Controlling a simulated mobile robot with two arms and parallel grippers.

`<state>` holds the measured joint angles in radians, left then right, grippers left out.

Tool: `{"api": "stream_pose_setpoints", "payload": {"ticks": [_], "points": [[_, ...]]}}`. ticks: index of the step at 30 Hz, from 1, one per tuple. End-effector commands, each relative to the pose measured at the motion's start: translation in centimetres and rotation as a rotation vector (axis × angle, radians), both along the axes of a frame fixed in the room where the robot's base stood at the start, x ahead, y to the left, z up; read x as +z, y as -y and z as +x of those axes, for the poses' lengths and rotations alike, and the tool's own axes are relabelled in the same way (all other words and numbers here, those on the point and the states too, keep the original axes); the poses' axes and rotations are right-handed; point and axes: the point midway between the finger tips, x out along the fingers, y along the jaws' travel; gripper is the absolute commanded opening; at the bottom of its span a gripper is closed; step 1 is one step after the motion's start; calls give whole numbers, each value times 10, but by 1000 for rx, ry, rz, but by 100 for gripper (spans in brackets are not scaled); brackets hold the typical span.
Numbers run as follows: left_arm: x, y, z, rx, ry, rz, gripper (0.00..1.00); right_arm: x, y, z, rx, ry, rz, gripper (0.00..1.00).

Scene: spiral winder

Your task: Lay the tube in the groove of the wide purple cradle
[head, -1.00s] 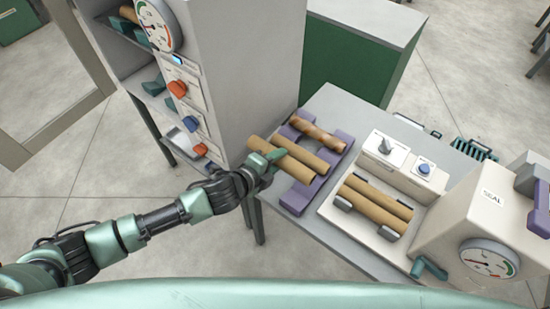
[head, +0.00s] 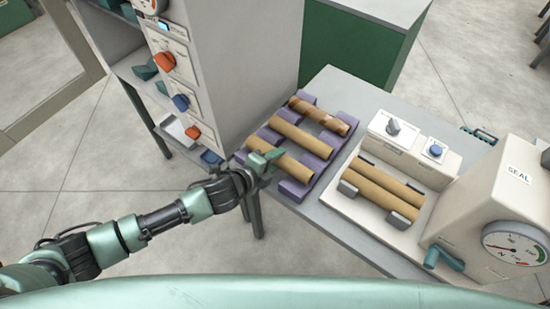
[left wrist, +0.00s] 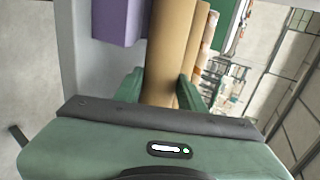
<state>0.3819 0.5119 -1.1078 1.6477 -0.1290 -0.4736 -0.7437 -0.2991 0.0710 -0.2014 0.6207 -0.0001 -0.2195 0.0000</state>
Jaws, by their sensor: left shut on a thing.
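The wide purple cradle (head: 295,190) lies on the grey table and carries several grooves. A mottled brown tube (head: 320,116) lies in its far part and a plain brown tube (head: 302,136) lies in the middle. My left gripper (head: 265,160) is shut on another plain brown tube (head: 292,168) at the cradle's near part. In the left wrist view this tube (left wrist: 170,45) runs between the two green fingers, with a purple block (left wrist: 118,20) to its left. Whether the held tube touches its groove I cannot tell. My right gripper is out of view.
A grey cabinet (head: 245,60) with knobs stands close behind the cradle. A white roller bed (head: 350,210) with two brown tubes lies to the right. Beyond it is a white machine (head: 500,205) marked SEAL, with a gauge and teal handle.

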Motion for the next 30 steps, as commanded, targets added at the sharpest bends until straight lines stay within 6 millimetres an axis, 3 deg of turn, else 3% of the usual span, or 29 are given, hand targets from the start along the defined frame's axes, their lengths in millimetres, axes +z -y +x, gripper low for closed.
{"api": "stream_pose_setpoints", "payload": {"ticks": [6,7,9,20,30], "points": [[0,0,0,-1,1,-1,0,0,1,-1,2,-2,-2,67],[0,0,0,-1,1,-1,45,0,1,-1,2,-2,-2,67],[0,0,0,-1,1,-1,65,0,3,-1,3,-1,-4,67],[1,-1,-2,-1,0,0,65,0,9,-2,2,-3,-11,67],[24,-26,-36,-1,0,0,65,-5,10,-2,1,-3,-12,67]]}}
